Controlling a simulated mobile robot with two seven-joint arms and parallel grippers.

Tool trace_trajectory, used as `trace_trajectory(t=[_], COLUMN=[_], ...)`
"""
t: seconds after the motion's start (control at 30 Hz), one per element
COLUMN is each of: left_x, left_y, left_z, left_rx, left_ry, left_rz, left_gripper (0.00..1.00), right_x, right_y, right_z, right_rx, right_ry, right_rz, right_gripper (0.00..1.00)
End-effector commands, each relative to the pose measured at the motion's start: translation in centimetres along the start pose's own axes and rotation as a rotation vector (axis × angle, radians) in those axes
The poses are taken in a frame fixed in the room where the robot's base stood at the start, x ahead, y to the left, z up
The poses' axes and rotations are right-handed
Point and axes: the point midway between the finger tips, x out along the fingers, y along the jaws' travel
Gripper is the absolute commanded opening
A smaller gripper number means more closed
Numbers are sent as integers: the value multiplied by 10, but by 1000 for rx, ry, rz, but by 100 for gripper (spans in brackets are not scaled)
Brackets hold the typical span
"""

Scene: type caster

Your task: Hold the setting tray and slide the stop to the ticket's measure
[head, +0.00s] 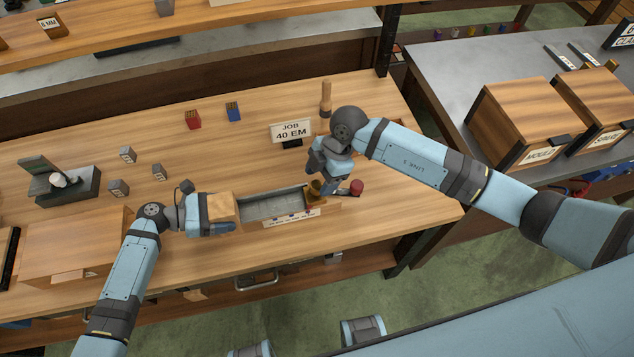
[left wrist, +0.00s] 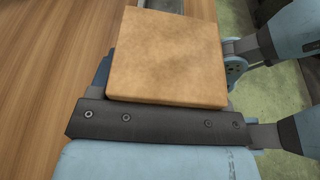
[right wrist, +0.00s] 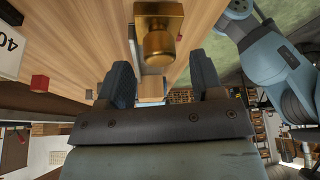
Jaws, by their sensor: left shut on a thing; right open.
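The setting tray (head: 272,205) is a long grey channel on the bench, with a wooden block (head: 221,206) at its left end and a marked scale strip (head: 290,219) along its front. My left gripper (head: 212,222) is shut on that wooden block, which fills the left wrist view (left wrist: 168,55). The brass stop (head: 315,188) is at the tray's right end; its knob shows in the right wrist view (right wrist: 158,44). My right gripper (right wrist: 162,80) is open, with the knob just beyond its fingertips. The job ticket (head: 291,131) reads "JOB 40 EM". The scale's marks are too small to read.
A red knob (head: 356,187) is right of the tray. A wooden-handled tool (head: 326,97), red block (head: 193,119) and blue block (head: 233,111) stand behind. Small grey blocks (head: 128,155) and a dark device (head: 60,182) are at left. The bench's front edge is close to the tray.

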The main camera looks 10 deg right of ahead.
Motion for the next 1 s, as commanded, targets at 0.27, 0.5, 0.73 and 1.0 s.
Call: trace_trajectory(t=[0.27,0.5,0.73,1.0], left_x=[0,0,0,0], left_y=[0,0,0,0], left_z=[0,0,0,0], left_rx=[0,0,0,0], left_ry=[2,2,2,1], left_rz=[0,0,0,0], left_gripper=[46,46,46,46], right_x=[-61,-87,-90,-90], right_y=[1,0,0,0], right_z=[0,0,0,0], right_rx=[-1,1,1,1], right_ry=[-2,0,-1,-1], right_rz=[2,1,0,0], right_gripper=[61,61,61,61])
